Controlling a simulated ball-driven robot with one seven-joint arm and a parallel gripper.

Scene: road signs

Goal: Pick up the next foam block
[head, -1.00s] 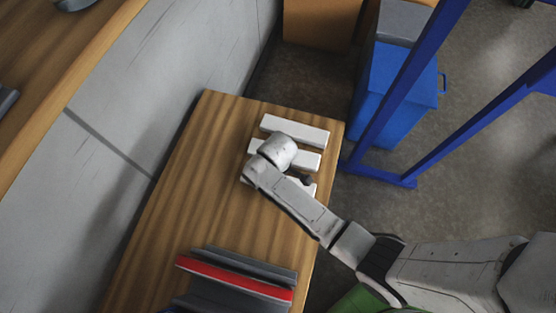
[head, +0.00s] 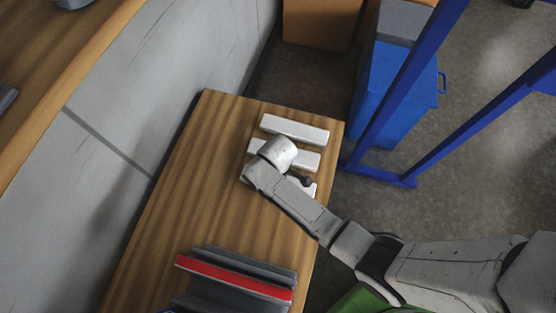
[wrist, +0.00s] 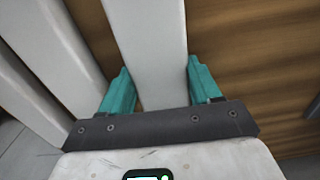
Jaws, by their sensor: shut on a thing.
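Three white foam blocks lie side by side on a wooden table (head: 190,195). The far block (head: 297,130) and the middle block (head: 306,160) show in the head view. The near block (head: 312,189) is mostly hidden under my arm there. In the wrist view, my gripper (wrist: 157,70) has its teal fingers on either side of the near block (wrist: 150,35) and is shut on it. The other two blocks lie to its left in the wrist view. My fingers are hidden under my wrist in the head view.
Dark grey pieces and a red bar (head: 235,279) lie at the table's front end. A blue bin (head: 400,95) and blue frame posts (head: 385,125) stand to the right. A grey panel (head: 130,120) runs along the left. The table's left part is clear.

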